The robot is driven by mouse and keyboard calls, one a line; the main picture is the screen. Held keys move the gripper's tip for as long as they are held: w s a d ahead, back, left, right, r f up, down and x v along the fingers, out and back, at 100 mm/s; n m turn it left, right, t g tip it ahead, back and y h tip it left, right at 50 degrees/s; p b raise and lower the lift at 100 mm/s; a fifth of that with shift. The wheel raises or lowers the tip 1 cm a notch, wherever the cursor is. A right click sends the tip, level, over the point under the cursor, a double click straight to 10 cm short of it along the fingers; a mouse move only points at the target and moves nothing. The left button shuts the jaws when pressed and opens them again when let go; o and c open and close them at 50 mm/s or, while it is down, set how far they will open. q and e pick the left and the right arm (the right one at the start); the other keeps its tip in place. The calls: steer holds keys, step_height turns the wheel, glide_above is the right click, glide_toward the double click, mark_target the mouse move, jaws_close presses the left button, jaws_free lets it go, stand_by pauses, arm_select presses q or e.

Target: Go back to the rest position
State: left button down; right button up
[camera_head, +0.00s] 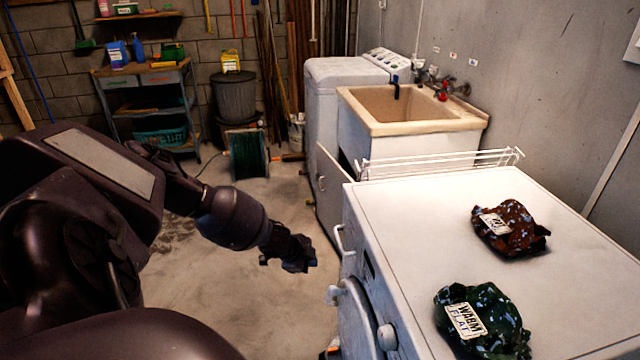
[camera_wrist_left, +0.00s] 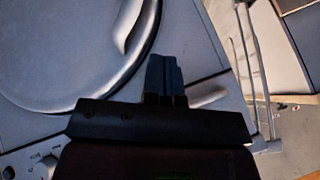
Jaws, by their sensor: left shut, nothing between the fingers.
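My left arm comes in from the left in the head view. My left gripper (camera_head: 290,262) hangs over the open floor, a little left of the white machine's (camera_head: 590,280) front. The wrist view shows the left gripper's fingers (camera_wrist_left: 164,75) shut together with nothing between them. Behind them in that view are the machine's round door (camera_wrist_left: 75,50) and a pale handle. My right gripper does not show in either view.
On the machine's top lie a dark green cloth (camera_head: 505,325) labelled "WARM FLAT" and a reddish-brown cloth (camera_head: 522,238) with a label. A sink (camera_head: 450,125), a white wire rack (camera_head: 440,160) and a washer (camera_head: 325,75) stand behind. The floor (camera_head: 235,290) around my gripper is clear.

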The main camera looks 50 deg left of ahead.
arm_select(q)
steer(key=shift+s+a+r, duration=0.25)
steer(key=shift+a+r, duration=0.4)
steer(key=shift+r, duration=0.2)
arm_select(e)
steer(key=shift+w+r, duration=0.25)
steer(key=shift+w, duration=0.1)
arm_select(q)
steer(key=s+d+f+n+h+p, duration=0.15)
steer(key=s+d, duration=0.35)
steer(key=d, duration=0.6)
steer(key=s+d+f+t+h, duration=0.15)
steer(key=s+d, duration=0.25)
steer(key=d, duration=0.7)
steer(key=s+d+f+n+g+h+p, duration=0.15)
steer(key=s+d, duration=0.35)
steer(key=d, duration=0.6)
steer(key=s+a+r+n+t+y, duration=0.3)
steer(key=s+a+r+n+y, duration=0.2)
steer(key=s, duration=0.4)
step_height(320, 180, up, 2)
steer(key=shift+s+a+n+t+p, duration=0.3)
steer(key=shift+a+n+p, duration=0.15)
steer(key=shift+n, duration=0.45)
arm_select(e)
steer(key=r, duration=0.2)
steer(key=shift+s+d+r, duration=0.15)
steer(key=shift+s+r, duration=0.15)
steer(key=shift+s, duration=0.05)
